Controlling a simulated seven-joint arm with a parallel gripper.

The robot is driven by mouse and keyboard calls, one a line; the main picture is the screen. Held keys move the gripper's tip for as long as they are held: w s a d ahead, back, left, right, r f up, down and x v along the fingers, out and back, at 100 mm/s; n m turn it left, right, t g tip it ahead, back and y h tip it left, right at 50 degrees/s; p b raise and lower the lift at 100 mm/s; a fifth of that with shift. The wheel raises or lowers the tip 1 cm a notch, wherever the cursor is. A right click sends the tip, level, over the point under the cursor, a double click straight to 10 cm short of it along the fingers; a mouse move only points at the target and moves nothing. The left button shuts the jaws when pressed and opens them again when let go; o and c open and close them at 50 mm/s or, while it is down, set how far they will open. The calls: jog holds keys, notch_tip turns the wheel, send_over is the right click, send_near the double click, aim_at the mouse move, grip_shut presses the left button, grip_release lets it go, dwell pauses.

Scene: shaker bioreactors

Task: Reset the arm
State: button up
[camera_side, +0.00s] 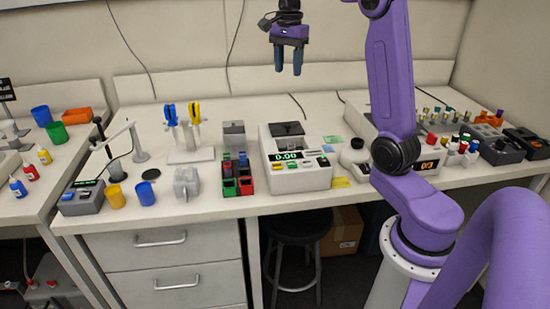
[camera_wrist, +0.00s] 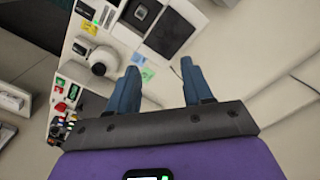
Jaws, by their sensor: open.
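My gripper (camera_side: 289,68) hangs from my purple arm high above the back of the bench, with its fingers pointing down. In the wrist view the two blue fingers of my gripper (camera_wrist: 158,88) stand apart with nothing between them. The gripper is well above the balance with the green display reading 0.00 (camera_side: 296,178) and touches nothing.
The white bench (camera_side: 210,208) carries a pipette stand (camera_side: 190,156) with blue and yellow pipettes, a red and green rack (camera_side: 238,187), and blue (camera_side: 145,194) and yellow cups. Several small bottles stand at the right. The air around my gripper is free.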

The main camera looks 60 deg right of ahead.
jog(key=s+a+f+n, duration=0.35)
jog(key=a+n, duration=0.35)
jog(key=a, duration=0.3)
jog(key=s+a+f+n, duration=0.2)
jog(key=s+a+n, duration=0.4)
jog(key=a, duration=0.4)
jog(key=s+a+f+n, duration=0.2)
jog(key=s+f+n, duration=0.2)
jog(key=s+n, duration=0.4)
jog(key=s+a+f+n, duration=0.3)
jog(key=s+n, duration=0.6)
jog(key=s, duration=0.3)
jog(key=shift+f, duration=0.4)
jog(key=shift+w, duration=0.1)
